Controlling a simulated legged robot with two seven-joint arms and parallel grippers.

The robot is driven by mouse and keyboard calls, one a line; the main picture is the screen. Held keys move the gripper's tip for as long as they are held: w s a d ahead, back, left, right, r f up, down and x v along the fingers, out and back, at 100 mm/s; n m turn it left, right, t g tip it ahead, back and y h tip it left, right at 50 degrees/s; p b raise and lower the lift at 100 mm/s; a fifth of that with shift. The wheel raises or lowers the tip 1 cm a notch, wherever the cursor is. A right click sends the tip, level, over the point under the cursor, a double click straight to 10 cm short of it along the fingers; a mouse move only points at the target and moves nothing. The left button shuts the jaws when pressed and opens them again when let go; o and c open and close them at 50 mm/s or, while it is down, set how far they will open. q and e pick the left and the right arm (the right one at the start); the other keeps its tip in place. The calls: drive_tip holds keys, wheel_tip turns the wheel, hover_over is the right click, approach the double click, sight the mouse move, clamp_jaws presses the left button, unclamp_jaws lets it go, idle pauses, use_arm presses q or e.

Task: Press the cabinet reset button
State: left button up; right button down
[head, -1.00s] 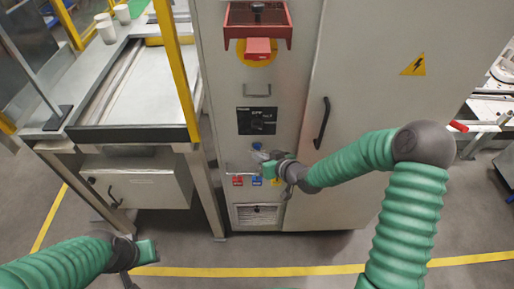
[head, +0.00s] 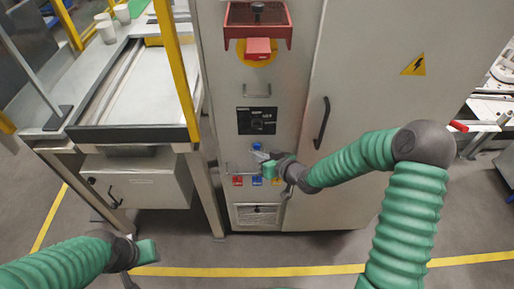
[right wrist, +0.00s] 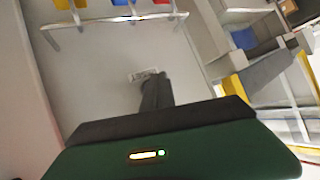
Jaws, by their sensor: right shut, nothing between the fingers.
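The grey cabinet (head: 290,60) stands ahead in the head view. A small blue button (head: 257,146) sits on its front, below a black panel (head: 257,120). My right gripper (head: 260,157) is shut and empty, with its tips just below the blue button. I cannot tell if they touch it. In the right wrist view the shut fingers (right wrist: 156,92) show dark before the cabinet face; the button is not seen there. My left gripper (head: 133,272) is low at the left, away from the cabinet, its fingers partly cut off.
A metal bar (right wrist: 120,22) runs across the cabinet front near red (head: 238,181), blue (head: 257,181) and yellow labels. Above are a red guard (head: 257,45) and a handle (head: 257,90). A black door handle (head: 322,122) is to the right. A workbench (head: 135,90) stands left.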

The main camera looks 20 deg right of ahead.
drive_tip(key=shift+w+r, duration=0.1)
drive_tip(key=shift+w+d, duration=0.1)
drive_tip(key=shift+w, duration=0.15)
drive_tip(key=shift+w+d, duration=0.15)
drive_tip(key=shift+w, duration=0.3)
idle(1.0)
drive_tip(key=shift+s, duration=0.1)
drive_tip(key=shift+s+a+p, duration=0.25)
drive_tip(key=shift+s+p, duration=0.05)
drive_tip(key=shift+s, duration=0.45)
drive_tip(key=s, duration=0.2)
drive_tip(key=s+a, duration=0.1)
drive_tip(key=s, duration=0.1)
drive_tip(key=shift+s+a, duration=0.2)
drive_tip(key=shift+s, duration=0.2)
